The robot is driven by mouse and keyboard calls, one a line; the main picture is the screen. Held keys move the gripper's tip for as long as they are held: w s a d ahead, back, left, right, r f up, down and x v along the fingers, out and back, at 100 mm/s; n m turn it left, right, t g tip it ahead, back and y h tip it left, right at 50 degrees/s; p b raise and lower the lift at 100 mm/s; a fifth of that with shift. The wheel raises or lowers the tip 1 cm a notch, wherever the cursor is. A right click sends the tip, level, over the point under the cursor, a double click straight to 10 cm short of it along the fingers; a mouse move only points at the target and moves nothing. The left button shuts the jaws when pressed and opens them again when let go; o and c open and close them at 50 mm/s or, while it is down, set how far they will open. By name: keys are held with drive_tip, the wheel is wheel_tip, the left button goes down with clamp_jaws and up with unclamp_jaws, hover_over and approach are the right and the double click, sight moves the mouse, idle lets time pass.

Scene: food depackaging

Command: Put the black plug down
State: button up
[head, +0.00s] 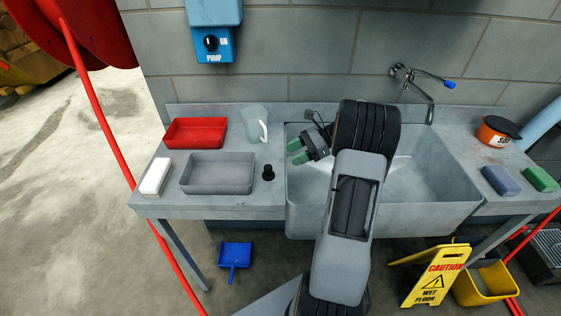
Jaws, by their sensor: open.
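The black plug (268,173) stands upright on the grey counter (225,204), between the grey tray and the sink's left edge. My gripper (296,152) has green fingertips and points left over the left side of the sink (430,185). It is open and empty. It is apart from the plug, up and to the right of it in the picture. My arm hides part of the sink's middle.
A grey tray (218,190), red tray (196,146), clear jug (254,138) and white block (155,177) sit left on the counter. A tap (428,108) rises behind the sink. Blue (500,181) and green (540,179) sponges and an orange pot (496,137) lie right.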

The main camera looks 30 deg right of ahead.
drive_tip(key=s+a+r+n+h, duration=0.4)
drive_tip(key=s+a+n+h, duration=0.9)
drive_tip(key=a+n, duration=0.4)
drive_tip(key=shift+s+a+r+n, duration=0.3)
drive_tip(key=shift+s+n, duration=0.5)
drive_tip(key=shift+n, duration=1.2)
drive_tip(key=shift+a+f, duration=0.1)
